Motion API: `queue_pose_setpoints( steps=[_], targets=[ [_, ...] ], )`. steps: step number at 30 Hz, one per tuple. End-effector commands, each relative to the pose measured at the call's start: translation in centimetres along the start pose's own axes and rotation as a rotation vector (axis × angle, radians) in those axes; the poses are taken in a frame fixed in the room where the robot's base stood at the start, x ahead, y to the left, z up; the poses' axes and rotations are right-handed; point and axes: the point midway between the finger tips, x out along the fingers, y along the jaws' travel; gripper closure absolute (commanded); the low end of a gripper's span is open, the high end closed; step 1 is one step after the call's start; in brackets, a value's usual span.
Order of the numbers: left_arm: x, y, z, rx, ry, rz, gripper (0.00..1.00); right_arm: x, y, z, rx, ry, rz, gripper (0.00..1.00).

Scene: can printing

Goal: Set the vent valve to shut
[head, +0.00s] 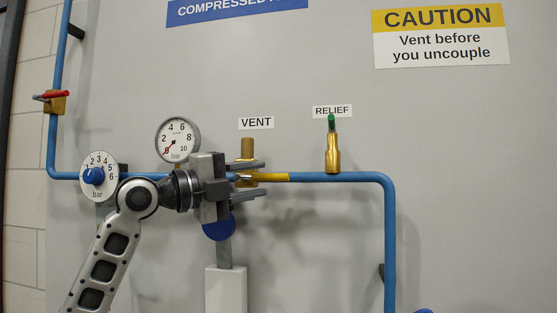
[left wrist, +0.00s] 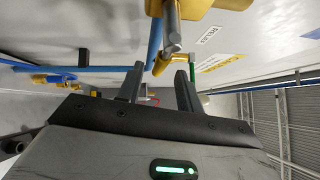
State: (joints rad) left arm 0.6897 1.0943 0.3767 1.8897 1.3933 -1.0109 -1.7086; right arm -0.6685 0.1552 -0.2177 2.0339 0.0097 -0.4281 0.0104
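The vent valve (head: 247,149) is a brass fitting on the blue pipe, under the VENT label (head: 256,123). A yellow lever (head: 275,177) shows at it, lying along the pipe and pointing right. My left gripper (head: 262,179) is open in front of the valve, its fingers one above the other, with the lever between them in the picture. The fingers hide part of the valve, and contact cannot be told. In the left wrist view the open left gripper (left wrist: 158,88) has no object clearly held, and yellow and grey valve parts (left wrist: 195,8) show close above. My right gripper is not in view.
A brass relief valve (head: 332,153) with a green top stands to the right. A pressure gauge (head: 178,139), a blue regulator knob (head: 94,176) and a red-handled valve (head: 55,96) are to the left. Blue pipe (head: 389,240) runs down at the right.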

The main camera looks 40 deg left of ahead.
Motion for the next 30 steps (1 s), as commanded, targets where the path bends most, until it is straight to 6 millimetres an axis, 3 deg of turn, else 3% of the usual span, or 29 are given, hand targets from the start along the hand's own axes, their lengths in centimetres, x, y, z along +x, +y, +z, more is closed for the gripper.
queue_pose_setpoints(
  steps=[3,9,21,22,26,30],
  targets=[
    [2.5,-0.6,0.1,-0.003,0.002,-0.002,0.64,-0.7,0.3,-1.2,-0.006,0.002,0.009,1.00],
    [5.0,-0.3,0.0,-0.001,0.000,-0.002,0.64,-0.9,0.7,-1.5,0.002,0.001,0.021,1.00],
    [5.8,0.0,0.0,0.001,0.000,-0.001,0.64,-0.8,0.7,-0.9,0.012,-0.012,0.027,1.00],
    [5.8,0.0,0.0,0.001,0.000,-0.001,0.67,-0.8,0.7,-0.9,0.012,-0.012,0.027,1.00],
    [5.8,0.0,0.0,0.001,0.000,0.000,1.00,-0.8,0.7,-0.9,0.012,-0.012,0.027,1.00],
    [5.8,0.0,0.0,0.001,0.000,0.000,1.00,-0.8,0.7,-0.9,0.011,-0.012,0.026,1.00]
  ],
)
